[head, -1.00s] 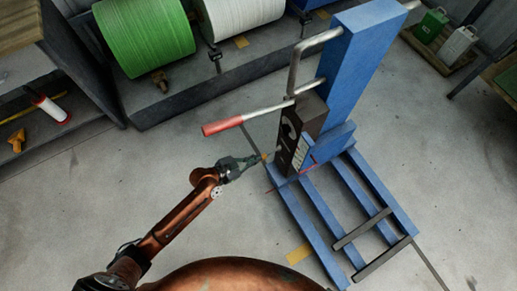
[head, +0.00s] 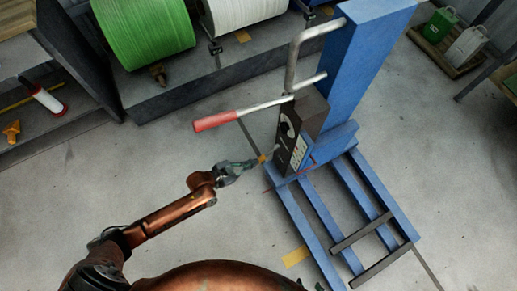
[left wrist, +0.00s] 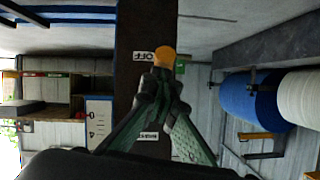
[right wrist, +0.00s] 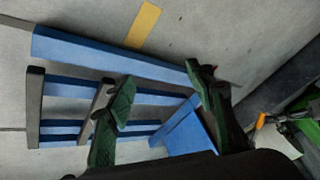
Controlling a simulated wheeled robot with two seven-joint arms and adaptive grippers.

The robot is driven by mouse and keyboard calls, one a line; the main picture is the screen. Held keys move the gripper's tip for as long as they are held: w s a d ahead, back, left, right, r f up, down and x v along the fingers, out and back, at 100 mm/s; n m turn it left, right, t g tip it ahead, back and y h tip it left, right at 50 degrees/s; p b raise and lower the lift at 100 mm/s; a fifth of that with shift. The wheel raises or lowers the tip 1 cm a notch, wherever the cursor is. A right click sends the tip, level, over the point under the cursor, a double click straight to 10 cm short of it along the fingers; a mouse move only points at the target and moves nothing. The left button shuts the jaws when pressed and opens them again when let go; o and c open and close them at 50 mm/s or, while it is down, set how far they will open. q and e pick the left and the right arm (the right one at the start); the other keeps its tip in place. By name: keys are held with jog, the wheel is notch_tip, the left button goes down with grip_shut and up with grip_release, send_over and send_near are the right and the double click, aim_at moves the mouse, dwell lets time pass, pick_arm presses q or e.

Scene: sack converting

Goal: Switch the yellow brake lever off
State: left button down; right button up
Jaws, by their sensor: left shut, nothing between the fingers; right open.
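The yellow-orange brake lever tip (head: 262,158) sticks out at the left of the black control box (head: 300,130) on the blue stand. In the left wrist view the rounded lever tip (left wrist: 164,56) shows beside the OFF label (left wrist: 143,56). My left gripper (head: 250,164) is shut and empty, its closed fingertips (left wrist: 163,72) right at the lever tip. Whether they touch it is unclear. My right gripper (right wrist: 160,92) is open and empty above the stand's base; it is not visible in the head view. The lever tip also shows in the right wrist view (right wrist: 259,121).
A red-handled bar (head: 215,122) juts left from the blue stand (head: 365,60), above my left arm. The blue base rails (head: 320,225) spread on the floor. Green (head: 145,35) and white (head: 240,12) spools stand behind. Floor left of the stand is clear.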

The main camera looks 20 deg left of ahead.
pick_arm(q)
jog(key=shift+s+d+f, duration=0.1)
jog(key=shift+d+f, duration=0.25)
jog(key=shift+f, duration=0.3)
pick_arm(e)
jog(key=shift+a+f, duration=0.1)
jog(key=shift+f, duration=0.1)
pick_arm(q)
jog(key=shift+a, duration=0.1)
pick_arm(e)
jog(key=shift+w+a, duration=0.1)
pick_arm(q)
jog(key=shift+r, duration=0.1)
notch_tip(320, 180, up, 4)
jog(key=s+p, duration=0.1)
jog(key=p, duration=0.3)
jog(key=s+a+f, duration=0.2)
jog(key=s+a, duration=0.5)
jog(key=s, duration=0.1)
jog(key=shift+a+f+p, duration=0.2)
jog(key=shift+f+p, duration=0.15)
jog(key=shift+p, duration=0.1)
pick_arm(e)
jog(key=s+d+r+g+h, duration=0.1)
jog(key=s+d+r+g, duration=0.3)
jog(key=s+r, duration=0.3)
jog(key=shift+s+d+r+h, duration=0.25)
jog(key=shift+d+r+h, duration=0.1)
jog(key=shift+d, duration=0.5)
